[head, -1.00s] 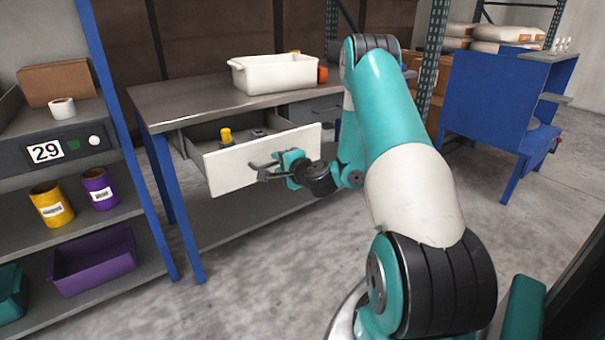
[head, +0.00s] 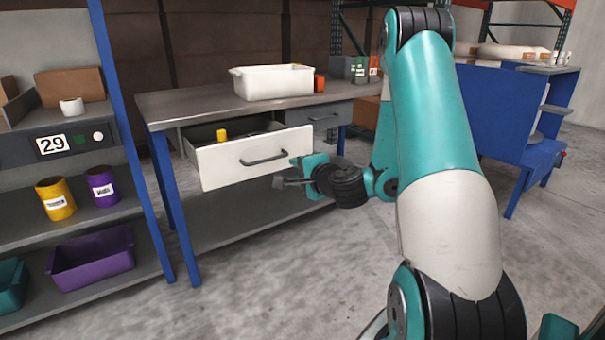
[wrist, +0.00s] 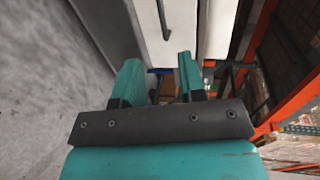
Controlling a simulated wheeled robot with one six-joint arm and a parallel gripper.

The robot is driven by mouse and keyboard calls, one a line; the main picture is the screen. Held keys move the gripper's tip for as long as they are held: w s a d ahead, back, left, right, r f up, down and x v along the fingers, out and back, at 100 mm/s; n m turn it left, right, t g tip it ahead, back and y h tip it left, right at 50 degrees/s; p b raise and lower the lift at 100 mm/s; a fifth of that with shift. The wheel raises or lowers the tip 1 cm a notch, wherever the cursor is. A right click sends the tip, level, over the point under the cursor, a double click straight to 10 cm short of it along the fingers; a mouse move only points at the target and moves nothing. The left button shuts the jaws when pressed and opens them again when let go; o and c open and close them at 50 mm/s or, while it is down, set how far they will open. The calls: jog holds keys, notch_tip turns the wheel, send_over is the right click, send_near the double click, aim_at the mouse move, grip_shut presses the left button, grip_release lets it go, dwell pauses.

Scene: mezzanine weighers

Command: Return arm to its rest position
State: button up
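My gripper (head: 283,181) is in front of the workbench, just right of and a little below the handle of the open drawer, apart from it. In the wrist view my gripper (wrist: 158,68) shows two teal fingers spread apart with nothing between them. The white drawer front (head: 225,165) with its dark handle (head: 264,158) stands pulled out from the bench. A yellow object (head: 222,135) shows inside the drawer; the rest of the drawer's contents is mostly hidden. The handle also shows in the wrist view (wrist: 163,20), beyond the fingertips.
The workbench (head: 190,106) bears a white bin (head: 275,83) and an orange cup (head: 319,82). A shelf rack (head: 100,215) with yellow and purple cans and a purple bin stands left. A blue cabinet (head: 470,110) stands right. The floor in front is clear.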

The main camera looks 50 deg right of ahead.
dwell(0.4)
jog(key=s+a+r+n+g+y, duration=0.2)
jog(key=a+n+y, duration=0.3)
jog(key=a, duration=0.5)
jog(key=s+a+r+n+g+y, duration=0.1)
jog(key=a+r+n+g+y, duration=0.15)
jog(key=a+n, duration=0.5)
jog(key=s+a+r+n+g+y, duration=0.1)
jog(key=s+a+n+g+y, duration=0.25)
jog(key=a, duration=0.75)
jog(key=s+a+r+n+g+h, duration=0.1)
jog(key=s+a+n+g+h, duration=0.2)
jog(key=s+n, duration=0.45)
jog(key=s+a+r+n+g+h, duration=0.1)
jog(key=s+a+n+g, duration=0.25)
jog(key=s, duration=0.65)
notch_tip(320, 180, up, 30)
jog(key=d+p, duration=0.1)
jog(key=p, duration=3)
jog(key=shift+s+r+g, duration=0.15)
jog(key=shift+r+g, duration=0.05)
jog(key=shift+g, duration=0.25)
jog(key=shift+d, duration=0.1)
